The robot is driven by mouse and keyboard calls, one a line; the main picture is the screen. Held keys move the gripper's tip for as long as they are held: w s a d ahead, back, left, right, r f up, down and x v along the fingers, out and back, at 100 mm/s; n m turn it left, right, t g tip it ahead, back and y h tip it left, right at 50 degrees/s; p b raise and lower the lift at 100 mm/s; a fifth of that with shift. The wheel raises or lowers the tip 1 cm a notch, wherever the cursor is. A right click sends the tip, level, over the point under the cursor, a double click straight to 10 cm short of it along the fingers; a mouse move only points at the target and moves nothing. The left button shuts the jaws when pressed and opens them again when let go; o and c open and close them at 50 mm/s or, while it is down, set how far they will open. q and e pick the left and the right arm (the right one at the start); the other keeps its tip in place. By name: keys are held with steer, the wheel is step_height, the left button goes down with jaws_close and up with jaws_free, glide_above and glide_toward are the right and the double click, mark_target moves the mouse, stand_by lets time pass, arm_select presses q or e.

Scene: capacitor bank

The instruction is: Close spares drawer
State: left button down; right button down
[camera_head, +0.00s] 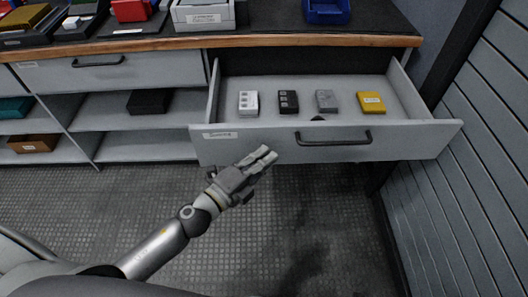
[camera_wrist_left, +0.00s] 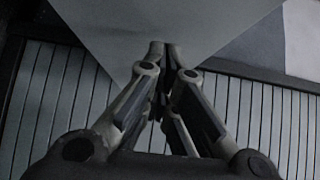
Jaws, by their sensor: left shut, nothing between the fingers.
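The spares drawer (camera_head: 375,145) is pulled out from under the workbench, with a dark bar handle (camera_head: 333,137) on its grey front and a small label at the front's left. Inside lie a white block (camera_head: 248,103), a black block (camera_head: 288,101), a grey block (camera_head: 326,101) and a yellow block (camera_head: 371,102). My left gripper (camera_head: 268,154) is shut and empty, in front of the drawer front, left of the handle. The left wrist view shows its closed fingers (camera_wrist_left: 164,50) against a pale grey surface. Contact with the drawer cannot be told. My right gripper is not seen.
A closed drawer (camera_head: 98,72) and open shelves (camera_head: 110,104) are left of the spares drawer. Bins and trays stand on the wooden-edged worktop (camera_head: 270,40). A slatted wall (camera_head: 470,170) bounds the right side. The floor (camera_head: 320,215) in front is clear.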

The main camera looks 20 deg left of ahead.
arm_select(q)
steer(key=shift+w+a, duration=0.15)
steer(key=shift+w, duration=0.25)
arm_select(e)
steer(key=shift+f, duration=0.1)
arm_select(q)
steer(key=shift+w, duration=0.1)
